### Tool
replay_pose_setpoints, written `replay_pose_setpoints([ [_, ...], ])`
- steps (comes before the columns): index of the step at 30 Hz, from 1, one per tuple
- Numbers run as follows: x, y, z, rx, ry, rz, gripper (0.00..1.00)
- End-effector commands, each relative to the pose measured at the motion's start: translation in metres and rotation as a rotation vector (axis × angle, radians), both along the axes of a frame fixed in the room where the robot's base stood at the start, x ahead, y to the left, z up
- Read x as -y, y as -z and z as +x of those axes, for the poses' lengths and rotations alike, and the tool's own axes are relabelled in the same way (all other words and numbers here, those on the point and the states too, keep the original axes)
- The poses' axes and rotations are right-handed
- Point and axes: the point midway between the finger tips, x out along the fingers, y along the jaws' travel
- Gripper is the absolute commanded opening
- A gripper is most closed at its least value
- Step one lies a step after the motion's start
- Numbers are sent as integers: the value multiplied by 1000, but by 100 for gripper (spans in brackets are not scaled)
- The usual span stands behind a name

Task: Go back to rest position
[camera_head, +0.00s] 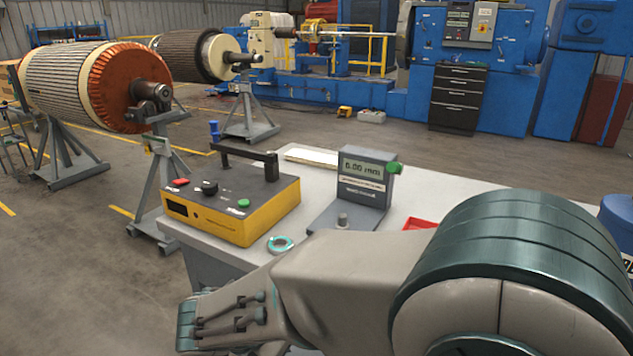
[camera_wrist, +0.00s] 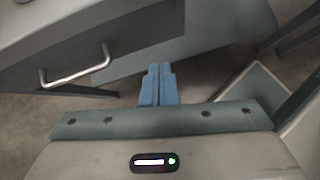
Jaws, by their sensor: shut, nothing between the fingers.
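My gripper (camera_wrist: 158,70) shows in the wrist view as two blue fingers pressed together with nothing between them. It points toward the grey side of a bench with a drawer handle (camera_wrist: 75,72); the fingers appear apart from it. In the head view my arm crosses the lower right and reaches left in front of the workbench (camera_head: 215,262). The fingertips cannot be made out there.
On the workbench stand a yellow control box (camera_head: 235,215), a grey gauge with a display (camera_head: 366,178), a teal ring (camera_head: 280,244) and a red tray (camera_head: 418,224). Rotors (camera_head: 70,82) rest on stands at left. Open floor lies left of the bench.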

Motion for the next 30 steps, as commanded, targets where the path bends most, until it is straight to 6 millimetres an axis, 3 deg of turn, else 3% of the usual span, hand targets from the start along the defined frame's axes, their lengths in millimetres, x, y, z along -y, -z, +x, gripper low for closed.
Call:
replay_pose_setpoints([
  [1, 26, -22, 3, 10, 132, 65, 0],
  [6, 112, -65, -11, 66, 703, 361, 0],
  [12, 182, -109, -46, 177, 1389, 727, 0],
  [18, 213, -140, -73, 282, 1931, 1041, 0],
  [21, 219, -148, -80, 312, 2087, 1137, 0],
  [30, 221, -150, -83, 327, 2186, 1198, 0],
])
